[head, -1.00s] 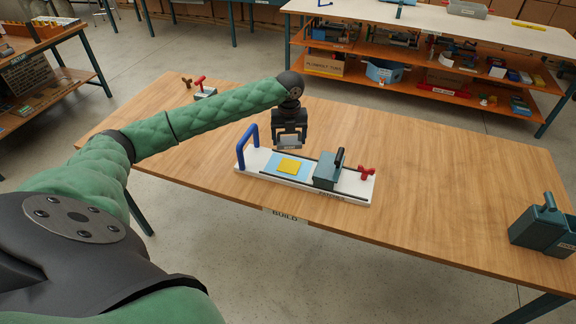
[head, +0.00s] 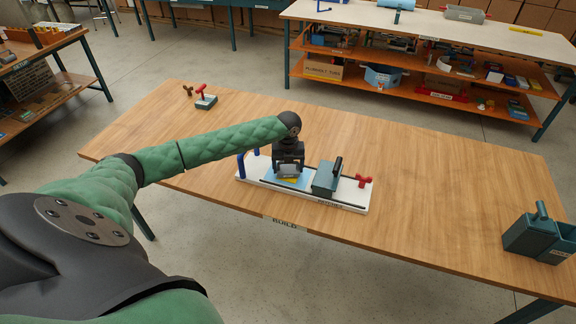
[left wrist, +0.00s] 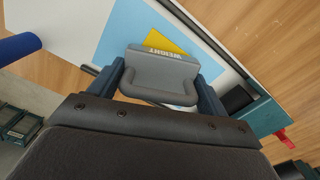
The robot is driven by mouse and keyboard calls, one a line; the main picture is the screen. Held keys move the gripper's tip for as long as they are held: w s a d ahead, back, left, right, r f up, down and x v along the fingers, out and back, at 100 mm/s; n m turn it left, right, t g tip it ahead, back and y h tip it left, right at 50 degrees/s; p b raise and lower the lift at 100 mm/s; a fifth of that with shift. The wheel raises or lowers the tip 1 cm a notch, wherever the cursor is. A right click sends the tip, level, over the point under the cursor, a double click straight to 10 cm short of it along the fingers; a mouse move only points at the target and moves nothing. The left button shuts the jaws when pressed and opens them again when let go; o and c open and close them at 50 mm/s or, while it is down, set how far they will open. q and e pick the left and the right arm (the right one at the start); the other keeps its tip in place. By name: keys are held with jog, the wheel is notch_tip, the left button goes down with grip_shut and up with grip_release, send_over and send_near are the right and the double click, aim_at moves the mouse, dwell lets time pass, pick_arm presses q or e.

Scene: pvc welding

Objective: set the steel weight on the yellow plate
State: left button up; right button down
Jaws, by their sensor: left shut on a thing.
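My left gripper (head: 289,172) is shut on the grey steel weight (head: 289,170), right over the yellow plate (head: 291,180). In the left wrist view the weight (left wrist: 160,72), lettered "WEIGHT", sits between the two fingers of my left gripper (left wrist: 160,85). A corner of the yellow plate (left wrist: 163,41) shows beyond it, on the light blue sheet (left wrist: 125,32). The weight hides most of the plate. I cannot tell whether the weight touches the plate. My right gripper is not in view.
The white fixture base (head: 345,198) carries a blue arch handle (head: 241,165), a teal block with a dark handle (head: 327,178) and a red knob (head: 364,181). The wooden table (head: 440,180) between is clear.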

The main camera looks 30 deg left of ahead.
pick_arm(q)
jog(key=shift+f, duration=0.1)
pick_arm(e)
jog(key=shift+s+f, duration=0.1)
pick_arm(q)
jog(key=shift+f, duration=0.1)
jog(key=o, duration=1.4)
jog(key=shift+f, duration=0.1)
jog(key=shift+o, duration=1.3)
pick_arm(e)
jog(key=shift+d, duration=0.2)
pick_arm(q)
jog(key=shift+r, duration=0.2)
jog(key=shift+r, duration=0.25)
notch_tip(320, 180, up, 10)
jog(key=b, duration=0.3)
jog(key=shift+f, duration=0.1)
jog(key=shift+r+b, duration=0.35)
jog(key=shift+r, duration=0.5)
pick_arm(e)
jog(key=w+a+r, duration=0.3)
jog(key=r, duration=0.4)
